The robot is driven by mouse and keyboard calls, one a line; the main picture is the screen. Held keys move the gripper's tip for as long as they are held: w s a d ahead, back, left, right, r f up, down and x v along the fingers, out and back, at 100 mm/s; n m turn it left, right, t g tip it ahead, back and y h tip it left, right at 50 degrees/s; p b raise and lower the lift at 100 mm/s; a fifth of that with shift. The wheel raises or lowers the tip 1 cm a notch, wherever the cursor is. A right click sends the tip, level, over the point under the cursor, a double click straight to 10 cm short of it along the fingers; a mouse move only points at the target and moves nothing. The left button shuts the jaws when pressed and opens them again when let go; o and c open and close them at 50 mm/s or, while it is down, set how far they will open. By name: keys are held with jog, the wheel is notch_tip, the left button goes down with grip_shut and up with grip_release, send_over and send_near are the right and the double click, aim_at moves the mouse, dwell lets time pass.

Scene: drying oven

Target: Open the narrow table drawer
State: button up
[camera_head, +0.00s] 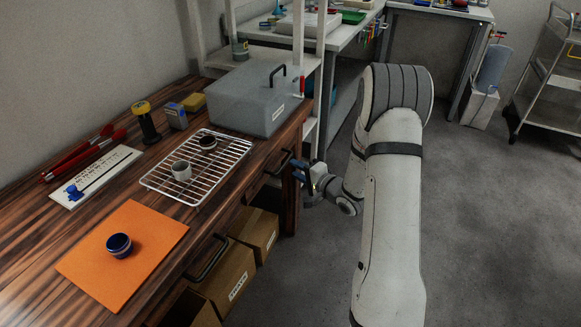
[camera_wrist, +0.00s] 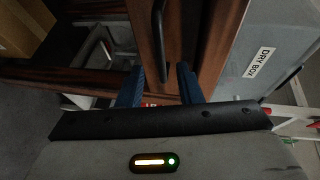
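The wooden table (camera_head: 60,232) has dark bar handles on its front. The far handle (camera_head: 278,163) is on a drawer front near the table's right end. A dark handle on a wooden front (camera_wrist: 205,40) also shows in the wrist view (camera_wrist: 160,35). My gripper (camera_head: 297,172) is beside the table's front edge, close to the far handle. In the wrist view my gripper (camera_wrist: 160,72) has its two blue fingers apart, with one end of the handle between them in the picture. The fingers do not appear to touch it; the depth is hard to tell. The drawer looks shut.
A grey dry box (camera_head: 252,98), a wire rack (camera_head: 160,183) with small cups and an orange mat (camera_head: 145,232) are on the table. A nearer handle (camera_head: 208,258) is on the same front. Cardboard boxes (camera_head: 228,280) stand below.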

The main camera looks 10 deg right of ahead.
aim_at(286, 162)
jog(key=b+x, duration=0.1)
jog(key=x, duration=0.5)
jog(key=shift+c, duration=0.2)
grip_shut()
